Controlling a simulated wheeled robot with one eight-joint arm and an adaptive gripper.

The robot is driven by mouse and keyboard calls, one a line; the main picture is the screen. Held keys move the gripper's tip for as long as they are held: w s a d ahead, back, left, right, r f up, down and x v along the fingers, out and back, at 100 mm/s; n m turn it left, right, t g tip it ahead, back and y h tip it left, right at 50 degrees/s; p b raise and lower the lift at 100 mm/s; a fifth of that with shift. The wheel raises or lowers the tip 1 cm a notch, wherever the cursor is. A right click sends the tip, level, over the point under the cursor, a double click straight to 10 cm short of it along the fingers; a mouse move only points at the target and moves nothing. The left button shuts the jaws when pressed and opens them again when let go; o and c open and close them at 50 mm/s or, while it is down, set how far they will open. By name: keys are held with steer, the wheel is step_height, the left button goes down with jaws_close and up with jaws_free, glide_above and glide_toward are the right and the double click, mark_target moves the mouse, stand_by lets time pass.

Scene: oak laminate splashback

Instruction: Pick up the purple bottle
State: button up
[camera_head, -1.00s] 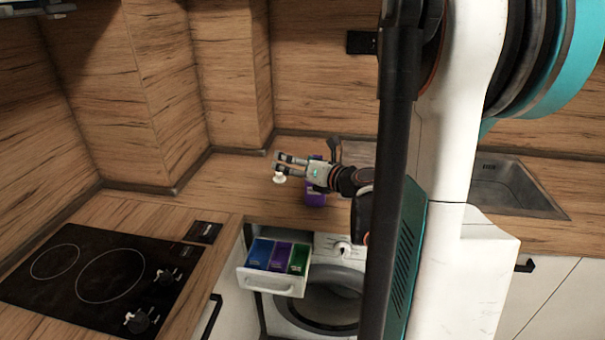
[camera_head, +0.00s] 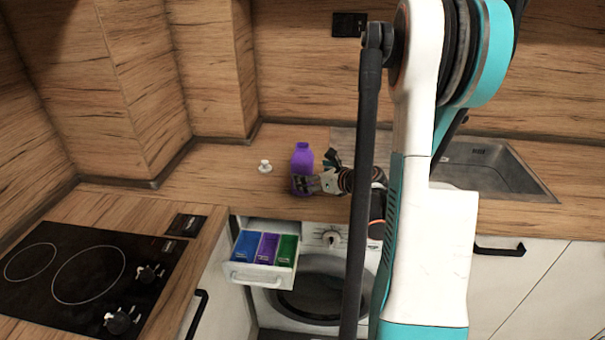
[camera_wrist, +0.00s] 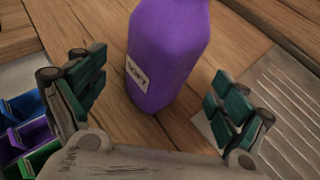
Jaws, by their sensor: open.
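The purple bottle (camera_head: 302,160) stands upright on the wooden counter. In the wrist view the bottle (camera_wrist: 167,50) rises between and beyond my two fingers, with a small pale label on its side; its top is cut off there. My gripper (camera_head: 308,184) is at the near side of the bottle's lower part in the head view. In the wrist view my gripper (camera_wrist: 155,98) is open, one finger to each side of the bottle, with visible gaps. Neither finger is seen to touch it.
A small white object (camera_head: 265,166) stands left of the bottle. The open washing machine drawer (camera_head: 262,274) with blue, purple and green compartments is below the counter edge. A black hob (camera_head: 75,275) is at left, a sink (camera_head: 490,170) at right.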

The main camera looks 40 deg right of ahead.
mark_target(302, 171)
steer(key=shift+b+x, duration=1)
steer(key=shift+x, duration=1.75)
steer(key=shift+r, duration=0.2)
steer(key=shift+c, duration=0.2)
steer(key=c, duration=1.6)
steer(key=shift+r, duration=0.1)
step_height(302, 171, up, 20)
steer(key=p, duration=0.7)
